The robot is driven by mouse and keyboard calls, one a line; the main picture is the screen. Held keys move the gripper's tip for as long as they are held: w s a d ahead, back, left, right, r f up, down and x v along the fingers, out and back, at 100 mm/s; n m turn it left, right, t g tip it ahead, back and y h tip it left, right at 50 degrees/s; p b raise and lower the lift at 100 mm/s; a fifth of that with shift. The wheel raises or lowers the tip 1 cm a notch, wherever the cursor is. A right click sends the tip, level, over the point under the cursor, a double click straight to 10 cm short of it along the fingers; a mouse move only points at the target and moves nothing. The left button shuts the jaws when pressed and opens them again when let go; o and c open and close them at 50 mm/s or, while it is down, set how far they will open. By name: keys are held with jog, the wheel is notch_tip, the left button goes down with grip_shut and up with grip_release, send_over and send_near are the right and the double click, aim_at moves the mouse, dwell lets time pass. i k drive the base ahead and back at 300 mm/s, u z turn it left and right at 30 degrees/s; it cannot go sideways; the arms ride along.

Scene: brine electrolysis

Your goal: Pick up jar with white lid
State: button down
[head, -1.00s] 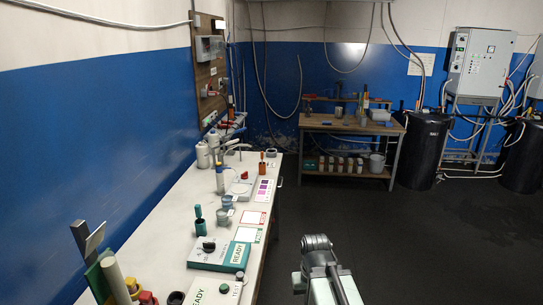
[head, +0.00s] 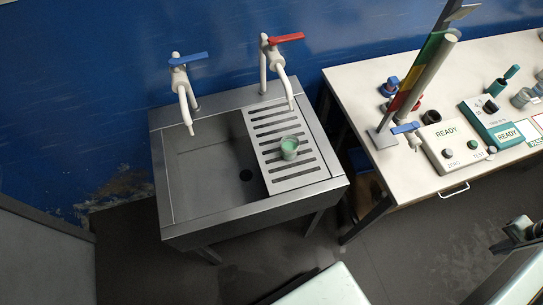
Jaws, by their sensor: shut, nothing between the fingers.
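I cannot make out a jar with a white lid for certain in the head view. Small grey jars (head: 522,98) stand on the white bench (head: 350,80) at the right, but their lids are too small to judge. A small pale-topped piece (head: 491,157) is by the front of the READY box (head: 437,149); I cannot tell whether it is a jar. Part of my arm shows at the right edge, below the bench, apart from these things. My gripper's fingers are not visible.
A steel sink (head: 200,212) with blue- and red-handled taps stands against the blue wall. A tilted panel and pale tube (head: 424,80) rise from the bench's left end. A teal box (head: 493,120) is further right.

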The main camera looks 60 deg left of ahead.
aim_at(290, 144)
jog(key=u, duration=3.45)
jog(key=k, duration=1)
jog(key=z, duration=0.95)
jog(key=i, duration=1)
jog(key=u, duration=0.7)
